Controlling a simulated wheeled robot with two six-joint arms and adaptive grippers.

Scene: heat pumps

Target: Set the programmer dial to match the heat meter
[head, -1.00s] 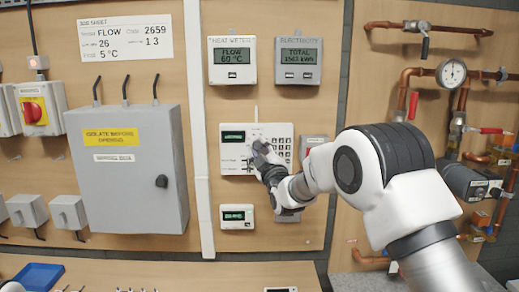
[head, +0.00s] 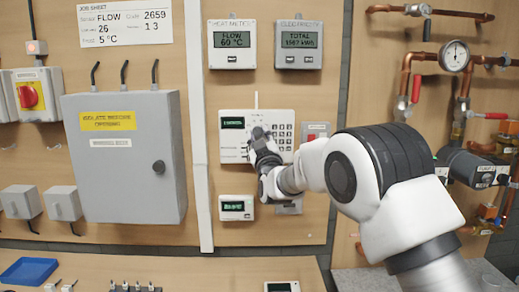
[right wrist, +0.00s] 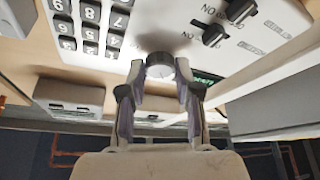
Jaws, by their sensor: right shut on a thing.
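The heat meter (head: 232,44) hangs at the top centre of the head view and reads FLOW 60 °C. Below it is the white programmer (head: 232,152), with a small green display (head: 232,122) too blurred to read and a keypad (head: 284,134). My right gripper (head: 262,138) is at the programmer's front, covering its dial in the head view. My left gripper is not in view.
An electricity meter (head: 299,45) hangs right of the heat meter. A small display unit (head: 236,208) is below the programmer. In the right wrist view, black switches (right wrist: 228,22) are close right of the dial. A grey cabinet (head: 125,190) stands left; copper pipes are right.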

